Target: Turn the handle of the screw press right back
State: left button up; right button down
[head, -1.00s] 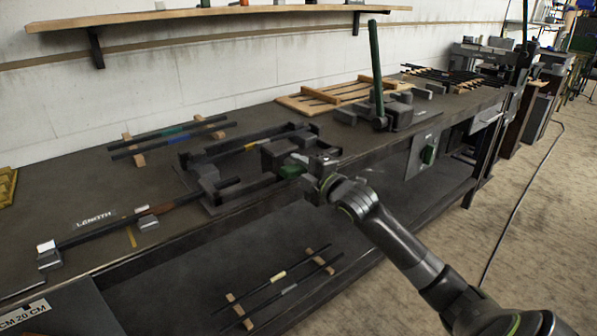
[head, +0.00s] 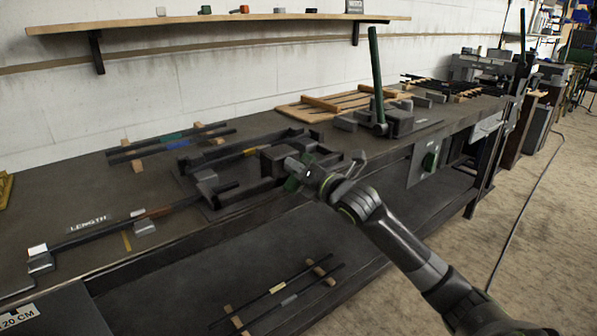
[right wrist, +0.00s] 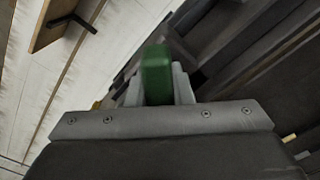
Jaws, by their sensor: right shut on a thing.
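The screw press (head: 273,160) is a dark metal frame with a blocky end, lying on the workbench near its front edge. In the right wrist view the green handle (right wrist: 156,75) stands between the pale fingers. My left gripper is not in view.
Bars on wooden rests (head: 172,143) lie behind the press, and a long bar (head: 110,226) lies to its left. A tall green lever (head: 376,75) stands on a machine at the right. A shelf (head: 220,24) runs along the wall. More bars lie on the lower shelf.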

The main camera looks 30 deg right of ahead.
jog(key=n+b, duration=0.1)
jog(key=n, duration=0.3)
jog(key=shift+a+n, duration=0.15)
jog(key=shift+n, duration=0.15)
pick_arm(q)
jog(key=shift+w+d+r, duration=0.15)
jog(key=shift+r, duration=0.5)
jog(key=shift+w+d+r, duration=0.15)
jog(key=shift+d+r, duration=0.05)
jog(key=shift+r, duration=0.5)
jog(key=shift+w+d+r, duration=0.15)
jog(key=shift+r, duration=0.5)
pick_arm(e)
jog(key=shift+a+n, duration=0.15)
jog(key=shift+n, duration=1.45)
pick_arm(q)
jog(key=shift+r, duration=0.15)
pick_arm(e)
jog(key=c, duration=1.3)
grip_release()
jog(key=shift+r, duration=0.1)
jog(key=shift+s, duration=0.1)
